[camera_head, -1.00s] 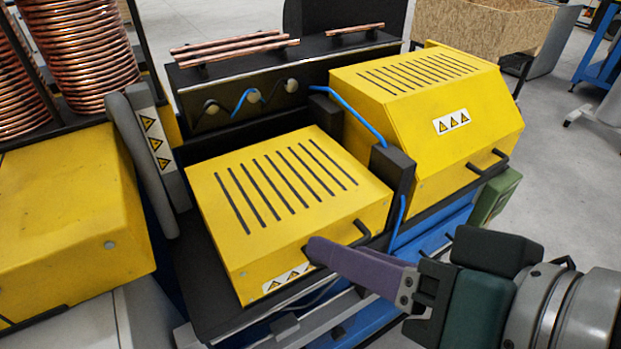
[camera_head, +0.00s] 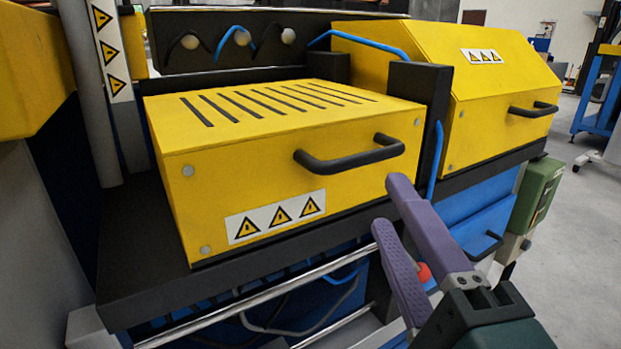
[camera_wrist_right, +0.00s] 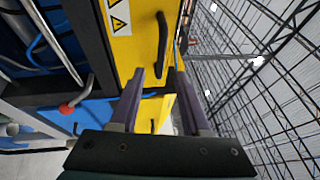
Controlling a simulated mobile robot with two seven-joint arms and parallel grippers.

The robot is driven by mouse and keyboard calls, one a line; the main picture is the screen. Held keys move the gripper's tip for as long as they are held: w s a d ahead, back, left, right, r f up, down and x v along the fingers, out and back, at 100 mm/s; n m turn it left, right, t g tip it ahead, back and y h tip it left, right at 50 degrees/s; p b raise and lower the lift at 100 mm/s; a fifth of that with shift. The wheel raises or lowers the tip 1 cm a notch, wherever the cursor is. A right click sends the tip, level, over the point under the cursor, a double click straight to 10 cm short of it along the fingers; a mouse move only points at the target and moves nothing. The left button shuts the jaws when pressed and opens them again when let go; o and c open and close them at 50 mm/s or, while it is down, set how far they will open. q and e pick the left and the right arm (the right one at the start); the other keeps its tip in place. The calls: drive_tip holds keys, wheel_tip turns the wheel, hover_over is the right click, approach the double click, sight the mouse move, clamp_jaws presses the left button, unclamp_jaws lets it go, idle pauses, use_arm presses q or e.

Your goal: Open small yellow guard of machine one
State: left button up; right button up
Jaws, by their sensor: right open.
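The small yellow guard (camera_head: 290,140) sits shut on the machine in the middle of the head view, with slots in its top and warning stickers on its front. Its black handle (camera_head: 350,157) is on the front face, and it also shows in the right wrist view (camera_wrist_right: 162,48). My right gripper (camera_head: 385,205) is open and empty, with purple fingers. It is in front of the guard, below and right of the handle, apart from it. In the right wrist view the open fingers (camera_wrist_right: 155,78) point toward the guard's side. My left gripper is not in view.
A larger yellow guard (camera_head: 470,80) with its own black handle (camera_head: 533,109) stands to the right. A black upright post (camera_head: 420,110) separates the guards. A grey post with stickers (camera_head: 97,90) stands left. A green box (camera_head: 540,192) is at the right.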

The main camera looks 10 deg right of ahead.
sight(366, 163)
drive_tip(key=w, duration=0.3)
drive_tip(key=w+r, duration=0.1)
drive_tip(key=w, duration=0.5)
drive_tip(key=shift+w+d+r+p, duration=0.15)
drive_tip(key=shift+d+r+p, duration=0.15)
drive_tip(key=shift+r, duration=0.1)
clamp_jaws()
idle(0.9)
